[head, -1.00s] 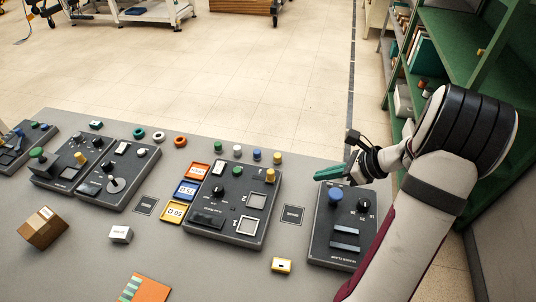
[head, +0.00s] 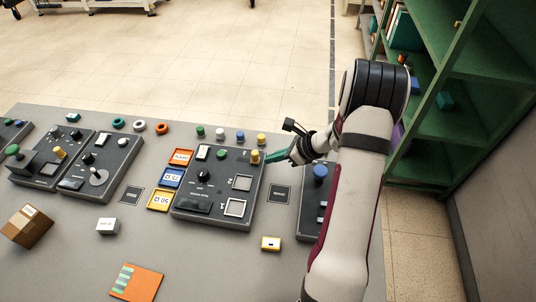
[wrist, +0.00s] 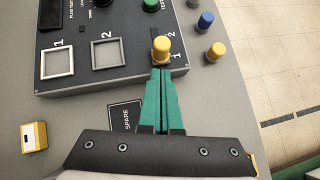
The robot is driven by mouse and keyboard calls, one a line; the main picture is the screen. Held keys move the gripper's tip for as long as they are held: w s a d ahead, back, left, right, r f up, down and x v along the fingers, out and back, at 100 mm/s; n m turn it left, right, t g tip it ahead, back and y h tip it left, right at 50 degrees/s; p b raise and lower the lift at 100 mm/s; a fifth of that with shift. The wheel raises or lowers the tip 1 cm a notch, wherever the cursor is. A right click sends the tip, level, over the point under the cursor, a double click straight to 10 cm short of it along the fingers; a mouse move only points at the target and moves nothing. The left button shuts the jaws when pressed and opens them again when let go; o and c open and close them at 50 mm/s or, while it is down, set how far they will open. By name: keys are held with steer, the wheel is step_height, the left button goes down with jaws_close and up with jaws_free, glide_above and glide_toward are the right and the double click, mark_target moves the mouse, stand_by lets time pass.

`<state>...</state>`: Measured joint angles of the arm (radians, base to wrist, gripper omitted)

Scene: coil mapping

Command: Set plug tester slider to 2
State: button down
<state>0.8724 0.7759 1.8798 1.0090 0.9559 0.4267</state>
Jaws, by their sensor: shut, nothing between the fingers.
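The plug tester (head: 218,212) is a dark grey panel with two square framed windows. Its slider has a yellow knob (head: 255,157) at the panel's upper right corner. In the wrist view the yellow knob (wrist: 161,48) stands beside the printed marks 1 and 2, nearer the 1. My gripper (head: 268,158) has green fingers that are shut and empty.
A dark SPARE plate (head: 279,194) lies right of the tester. Green, white, blue and yellow pegs (head: 240,136) stand behind it. Another panel with a blue knob (head: 320,172) is partly hidden by my arm. A small yellow block (head: 270,243) lies in front.

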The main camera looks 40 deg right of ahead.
mark_target(252, 162)
steer(key=shift+w+a, duration=0.4)
steer(key=shift+w, duration=0.35)
steer(key=shift+w+a, duration=1.65)
steer(key=shift+a, duration=0.05)
steer(key=s+d, duration=0.1)
steer(key=s, duration=0.1)
steer(key=s+d, duration=0.1)
steer(key=s, duration=0.1)
steer(key=shift+s+d+r, duration=0.1)
steer(key=shift+d+r, duration=0.25)
steer(key=v, duration=0.9)
steer(key=shift+a, duration=0.1)
